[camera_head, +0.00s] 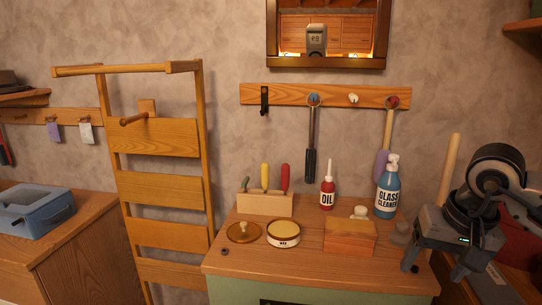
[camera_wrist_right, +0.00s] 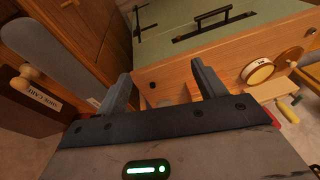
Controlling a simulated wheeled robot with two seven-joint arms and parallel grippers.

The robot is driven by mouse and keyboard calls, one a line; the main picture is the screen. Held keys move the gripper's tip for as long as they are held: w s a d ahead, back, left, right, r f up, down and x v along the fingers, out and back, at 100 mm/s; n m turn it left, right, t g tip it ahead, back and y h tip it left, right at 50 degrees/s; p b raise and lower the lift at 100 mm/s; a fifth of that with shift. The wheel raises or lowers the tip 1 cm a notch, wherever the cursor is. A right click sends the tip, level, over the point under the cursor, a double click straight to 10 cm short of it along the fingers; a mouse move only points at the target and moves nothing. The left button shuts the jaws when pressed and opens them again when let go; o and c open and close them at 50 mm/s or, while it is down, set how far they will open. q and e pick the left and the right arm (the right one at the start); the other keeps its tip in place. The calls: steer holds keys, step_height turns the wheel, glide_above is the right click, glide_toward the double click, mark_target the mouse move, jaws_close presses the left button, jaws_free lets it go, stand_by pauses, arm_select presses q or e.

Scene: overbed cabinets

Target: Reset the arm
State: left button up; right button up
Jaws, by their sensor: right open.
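My right gripper (camera_head: 434,268) is in the head view at the right, over the right end of the wooden cabinet top (camera_head: 310,275). It points downward. In the right wrist view its two fingers (camera_wrist_right: 163,85) are spread apart with nothing between them. The cabinet's wooden top edge and green front show beyond the fingers there. My right arm reaches in from the right edge of the head view. My left gripper is in neither view.
A wooden box (camera_head: 349,240), blue glass cleaner bottle (camera_head: 386,198), red oil bottle (camera_head: 327,194), open tin (camera_head: 283,236) and tool block (camera_head: 265,204) stand on the cabinet top. Its front middle is clear. A wall rail (camera_head: 330,95) holds hanging tools. A slatted wooden rack (camera_head: 155,190) stands left.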

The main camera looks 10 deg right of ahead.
steer(key=s+a+f+m+g+y, duration=0.1)
steer(key=a+f+m+y, duration=0.1)
steer(key=a+y, duration=0.5)
steer(key=s+a+f+m+g+y, duration=0.1)
steer(key=a+f+m+y, duration=0.2)
steer(key=a, duration=0.8)
steer(key=a+r+m+t+y, duration=0.4)
steer(key=a+m+t+y, duration=0.4)
steer(key=m, duration=1.2)
steer(key=w+d+f+m+t+h, duration=0.1)
steer(key=d+f+m+t+h, duration=0.45)
steer(key=m, duration=0.95)
steer(key=d+f+m+t+h, duration=0.2)
steer(key=f+m+h, duration=0.55)
steer(key=m, duration=0.65)
steer(key=s+f+m+g+h, duration=0.2)
steer(key=s+f+m+g, duration=0.4)
steer(key=s+f+m, duration=0.3)
step_height(320, 180, down, 4)
steer(key=shift+s+a+f+m, duration=0.15)
steer(key=shift+s+f+m, duration=0.05)
steer(key=shift+m, duration=0.8)
